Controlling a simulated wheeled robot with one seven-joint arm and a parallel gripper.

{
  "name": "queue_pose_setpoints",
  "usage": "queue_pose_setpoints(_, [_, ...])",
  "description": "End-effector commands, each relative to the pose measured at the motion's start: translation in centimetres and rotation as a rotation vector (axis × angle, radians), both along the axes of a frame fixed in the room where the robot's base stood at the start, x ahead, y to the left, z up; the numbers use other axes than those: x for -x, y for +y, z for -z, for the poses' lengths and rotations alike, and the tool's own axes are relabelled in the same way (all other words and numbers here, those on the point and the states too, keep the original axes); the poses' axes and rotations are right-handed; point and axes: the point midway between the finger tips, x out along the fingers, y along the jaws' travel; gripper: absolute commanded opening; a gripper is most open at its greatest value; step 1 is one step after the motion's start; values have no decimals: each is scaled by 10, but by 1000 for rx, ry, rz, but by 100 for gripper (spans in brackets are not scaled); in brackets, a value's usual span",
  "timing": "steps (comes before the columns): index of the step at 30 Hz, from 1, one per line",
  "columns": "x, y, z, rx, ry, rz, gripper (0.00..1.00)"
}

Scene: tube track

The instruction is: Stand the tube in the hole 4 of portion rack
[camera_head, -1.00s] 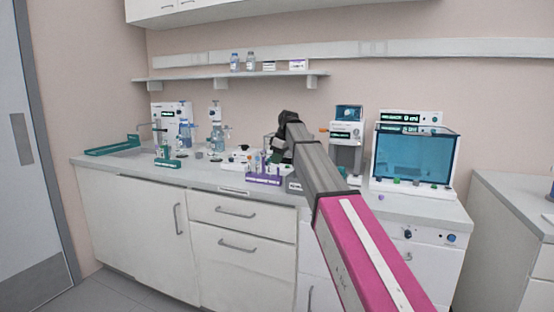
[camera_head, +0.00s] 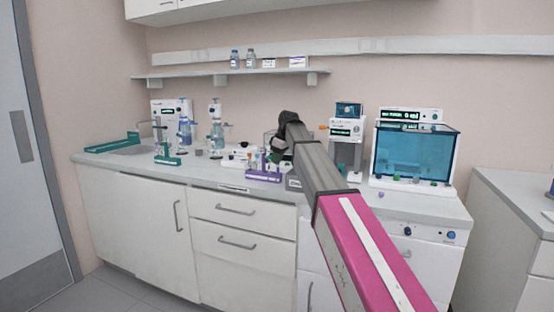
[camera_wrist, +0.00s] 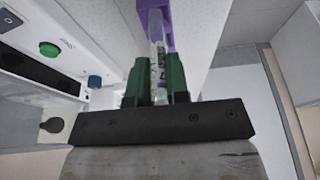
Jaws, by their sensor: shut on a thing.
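My gripper (camera_wrist: 158,88) has green fingers and is shut on a clear tube (camera_wrist: 157,55) with a printed label. The tube lies between the fingers in the wrist view. A purple rack (camera_wrist: 167,36) shows just beyond the tube at the top of that view. In the head view the purple portion rack (camera_head: 263,177) stands on the counter near its front edge, with my gripper (camera_head: 272,156) just above and behind it. The held tube is too small to make out there. Whether its end is in a hole, and which hole, I cannot tell.
A green rack (camera_head: 167,161) and glassware (camera_head: 216,135) stand to the left on the counter (camera_head: 205,172). A device with a small display (camera_head: 346,135) and a blue-windowed cabinet (camera_head: 414,152) stand to the right. A shelf (camera_head: 200,76) with bottles hangs above.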

Motion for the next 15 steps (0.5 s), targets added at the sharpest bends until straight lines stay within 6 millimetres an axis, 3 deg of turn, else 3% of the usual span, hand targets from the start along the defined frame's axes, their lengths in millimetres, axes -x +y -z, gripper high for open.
queue_pose_setpoints(15, [0, 0, 9, 1, 1, 0, 2])
